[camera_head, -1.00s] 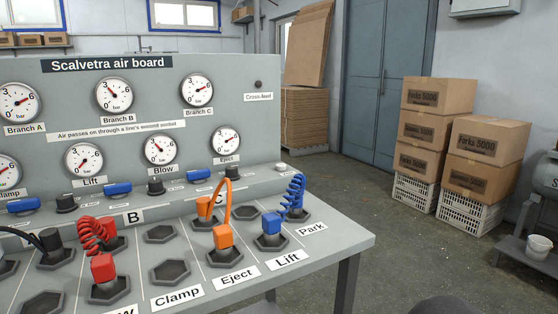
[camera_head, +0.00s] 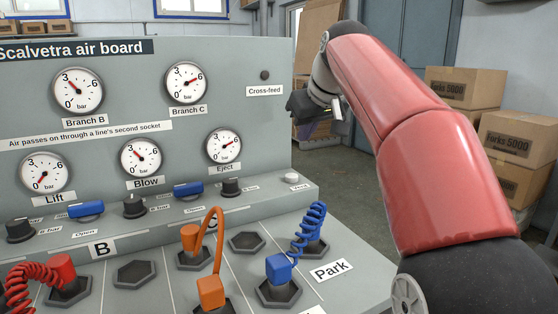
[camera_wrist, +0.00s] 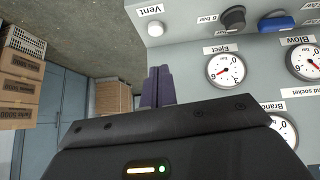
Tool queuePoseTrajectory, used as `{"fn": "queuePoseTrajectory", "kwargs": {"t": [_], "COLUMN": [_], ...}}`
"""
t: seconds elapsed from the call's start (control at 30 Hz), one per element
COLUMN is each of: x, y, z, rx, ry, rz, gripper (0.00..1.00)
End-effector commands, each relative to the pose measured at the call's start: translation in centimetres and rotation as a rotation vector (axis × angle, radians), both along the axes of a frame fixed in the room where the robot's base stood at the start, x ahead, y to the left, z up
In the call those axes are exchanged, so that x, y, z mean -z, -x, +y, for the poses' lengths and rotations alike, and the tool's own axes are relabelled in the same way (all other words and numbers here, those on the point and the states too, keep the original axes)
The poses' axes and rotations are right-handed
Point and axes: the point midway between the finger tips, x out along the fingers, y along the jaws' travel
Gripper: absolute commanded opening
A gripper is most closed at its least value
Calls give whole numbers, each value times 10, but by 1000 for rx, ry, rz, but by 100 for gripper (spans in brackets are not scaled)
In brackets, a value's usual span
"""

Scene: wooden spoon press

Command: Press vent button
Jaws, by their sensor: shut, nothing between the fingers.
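The vent button is a small round white knob (camera_head: 291,178) at the right end of the board's lower ledge. In the wrist view it shows as a white disc (camera_wrist: 155,28) next to a "Vent" label (camera_wrist: 149,10). My gripper (camera_wrist: 158,84) has its purple fingers together and empty. In the wrist view the fingertips are below the button in the picture, with a gap between. In the head view my red arm reaches in from the right, and the dark gripper body (camera_head: 312,107) is above and right of the button, apart from it.
The grey air board (camera_head: 205,130) carries several gauges. On its ledge are a black knob (camera_head: 230,187) and a blue lever (camera_head: 188,191). Orange (camera_head: 212,265) and blue (camera_head: 301,243) coiled or curved hoses rise from the sockets in front. Stacked boxes (camera_head: 466,87) stand on the floor at right.

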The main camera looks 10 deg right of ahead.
Motion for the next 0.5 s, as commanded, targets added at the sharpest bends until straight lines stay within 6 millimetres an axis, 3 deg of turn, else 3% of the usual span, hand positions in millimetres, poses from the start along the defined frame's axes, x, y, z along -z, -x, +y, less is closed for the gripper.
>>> {"fn": "queuePoseTrajectory", "kwargs": {"t": [0.13, 0.5], "x": [-6, -7], "y": [-10, -11], "z": [-2, -1], "rx": [-14, -17], "ry": [1, 2], "rz": [-12, -14], "gripper": [0, 0]}}
